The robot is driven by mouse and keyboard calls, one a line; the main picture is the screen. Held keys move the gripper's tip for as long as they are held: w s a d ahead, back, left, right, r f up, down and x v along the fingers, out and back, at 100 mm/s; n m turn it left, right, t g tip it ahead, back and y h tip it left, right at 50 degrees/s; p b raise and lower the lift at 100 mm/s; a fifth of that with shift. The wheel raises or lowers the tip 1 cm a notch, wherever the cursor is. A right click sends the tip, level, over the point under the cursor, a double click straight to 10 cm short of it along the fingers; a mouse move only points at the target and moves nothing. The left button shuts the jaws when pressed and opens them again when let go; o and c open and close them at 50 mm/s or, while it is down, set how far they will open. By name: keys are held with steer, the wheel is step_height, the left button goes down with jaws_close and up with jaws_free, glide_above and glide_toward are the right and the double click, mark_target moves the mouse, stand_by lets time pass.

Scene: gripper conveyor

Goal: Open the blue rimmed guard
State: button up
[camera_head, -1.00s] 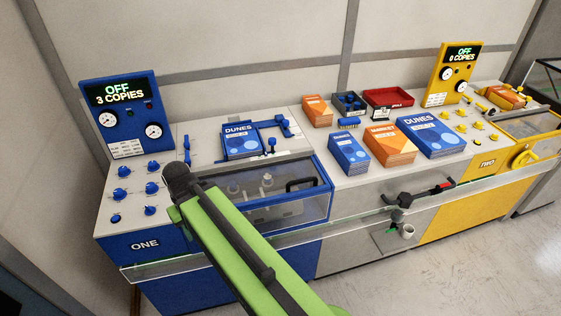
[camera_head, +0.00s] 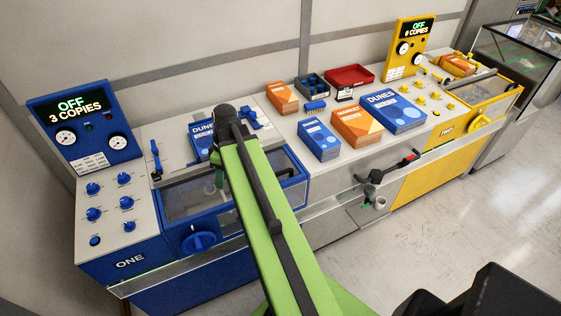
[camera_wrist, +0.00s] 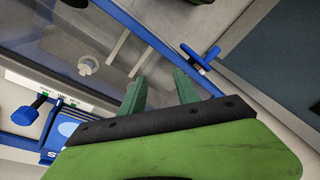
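The blue rimmed guard (camera_head: 187,200) is a clear panel in a blue frame on the front of the blue station ONE. It looks shut, and my green arm hides its middle and its handle in the head view. In the wrist view, the clear panel (camera_wrist: 60,38) and its blue rim fill the upper left. My gripper (camera_wrist: 160,90) has two green fingers spread apart with nothing between them. It hangs over the guard, near the rim; I cannot tell whether it touches.
A blue rotary knob (camera_head: 198,242) is on the front below the guard. A blue book marked DUNES (camera_head: 202,140) lies behind the guard. Several books stand on the middle counter, right of my arm. The yellow station TWO (camera_head: 440,150) is at the right.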

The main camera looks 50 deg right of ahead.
steer(key=s+d+r+n+t+p, duration=0.1)
steer(key=s+d+r+n+p, duration=0.15)
steer(key=d, duration=0.45)
steer(key=s+d+r+n+p, duration=0.1)
steer(key=s+d+r, duration=0.25)
steer(key=d, duration=0.35)
steer(key=n+t+y+p, duration=0.1)
steer(key=n+t+p, duration=0.15)
steer(key=n, duration=0.25)
glide_toward(280, 172)
steer(key=shift+m, duration=0.25)
steer(key=b+x, duration=0.7)
steer(key=b, duration=0.7)
steer(key=shift+f+b, duration=0.2)
steer(key=shift+b, duration=0.2)
steer(key=shift+w+a+f+b, duration=0.15)
steer(key=shift+w+f+b, duration=0.1)
steer(key=shift+f+b, duration=0.2)
steer(key=shift+c, duration=0.5)
steer(key=shift+r, duration=0.1)
jaws_close()
